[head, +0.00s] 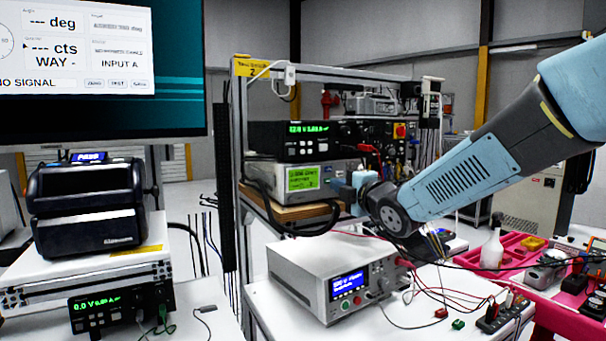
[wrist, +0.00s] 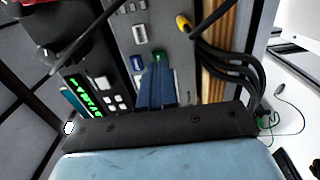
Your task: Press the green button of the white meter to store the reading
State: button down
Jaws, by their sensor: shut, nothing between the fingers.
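A white meter (head: 266,180) with a lit green screen sits on the wooden shelf of the rack, under a black instrument. My gripper (head: 333,184) is at the right part of its front, fingers pointing at the panel. In the wrist view, my shut, empty blue fingertips (wrist: 158,68) are at the meter's grey-looking front panel (wrist: 180,70). A green button (wrist: 158,56) shows right at the fingertips, partly covered by them. I cannot tell whether they touch it or whether it is pushed in. In the head view my gripper hides that spot.
The black instrument (head: 275,138) with green digits is just above; it is beside my fingers in the wrist view (wrist: 110,85). Black cables (wrist: 225,65) run close by. Another white instrument (head: 310,275) with a blue display stands below on the bench. Red leads lie at its right.

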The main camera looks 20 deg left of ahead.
jog(key=v, duration=0.7)
jog(key=shift+s+d, duration=0.15)
jog(key=shift+s, duration=0.05)
dwell(0.4)
dwell(0.4)
